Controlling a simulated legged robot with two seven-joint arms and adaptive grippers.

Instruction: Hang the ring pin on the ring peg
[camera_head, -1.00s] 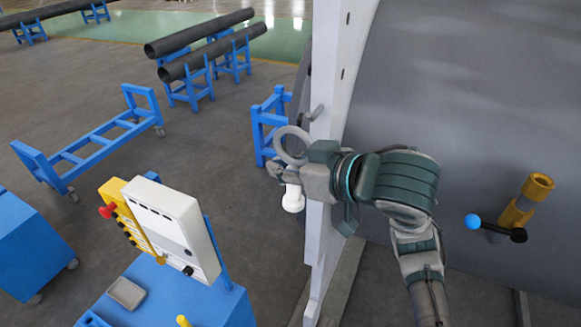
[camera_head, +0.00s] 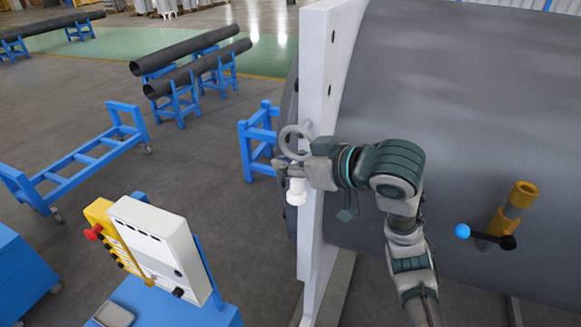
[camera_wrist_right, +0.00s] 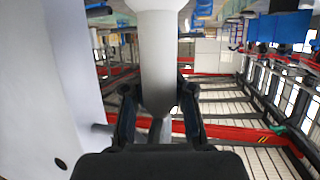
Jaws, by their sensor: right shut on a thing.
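The ring pin, a white body (camera_head: 297,191) with a grey ring (camera_head: 284,139) on top, hangs upright at the left edge of the white flange. My right gripper (camera_head: 284,168) is shut on it just below the ring. In the right wrist view my right gripper's fingers (camera_wrist_right: 160,112) flank the pale pin body (camera_wrist_right: 163,50). A short grey rod (camera_wrist_right: 103,128), seemingly the ring peg, sticks out of the flange towards the pin. In the head view the peg is hard to make out by the ring; I cannot tell whether the ring is around it. My left gripper is not in view.
The white flange (camera_head: 316,60) and big grey shell (camera_head: 450,90) stand close at the right. A yellow fitting (camera_head: 513,205) with a black lever sits on the shell. A control box (camera_head: 155,245) is at the lower left.

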